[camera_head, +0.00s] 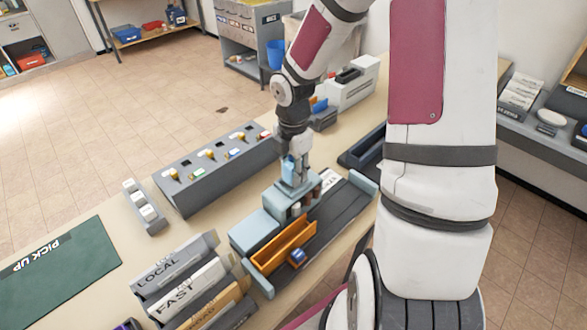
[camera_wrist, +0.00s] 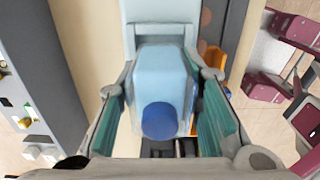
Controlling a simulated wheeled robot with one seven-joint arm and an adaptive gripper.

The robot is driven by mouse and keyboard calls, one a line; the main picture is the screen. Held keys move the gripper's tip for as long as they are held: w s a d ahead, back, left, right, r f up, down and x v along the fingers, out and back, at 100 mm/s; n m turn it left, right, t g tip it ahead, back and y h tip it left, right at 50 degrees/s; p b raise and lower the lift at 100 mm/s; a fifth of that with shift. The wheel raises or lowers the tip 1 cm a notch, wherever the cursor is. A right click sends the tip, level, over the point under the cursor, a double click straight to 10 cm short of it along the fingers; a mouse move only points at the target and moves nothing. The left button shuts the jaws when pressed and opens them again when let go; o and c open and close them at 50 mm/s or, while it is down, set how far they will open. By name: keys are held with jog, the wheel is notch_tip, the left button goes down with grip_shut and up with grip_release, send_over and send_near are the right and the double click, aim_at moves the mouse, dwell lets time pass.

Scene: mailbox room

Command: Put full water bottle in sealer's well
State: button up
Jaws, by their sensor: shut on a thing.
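My gripper (camera_head: 292,172) is shut on a light blue bottle (camera_head: 287,168), gripping it by its sides. In the wrist view the bottle (camera_wrist: 162,82) stands between the green-padded fingers, its dark blue cap (camera_wrist: 160,121) facing the camera. The pale blue-grey sealer (camera_head: 270,204) is below my gripper on the counter. Its pale body (camera_wrist: 160,11) shows beyond the bottle in the wrist view. The bottle is over or at the sealer; I cannot tell whether its base is inside the well, as the gripper and bottle hide that spot.
An orange tray (camera_head: 282,247) and a small blue item (camera_head: 297,257) are in front of the sealer. A grey rack with several knobs (camera_head: 215,172) lies behind it, to the left. Labelled LOCAL and FAST holders (camera_head: 182,277) stand at front left. A green mat (camera_head: 62,268) leaves clear room.

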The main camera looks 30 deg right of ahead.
jog(key=shift+f, duration=0.15)
jog(key=shift+f, duration=0.6)
jog(key=shift+s+f, duration=0.15)
jog(key=shift+f, duration=0.2)
jog(key=o, duration=1.3)
jog(key=shift+f, duration=0.1)
jog(key=shift+r, duration=0.2)
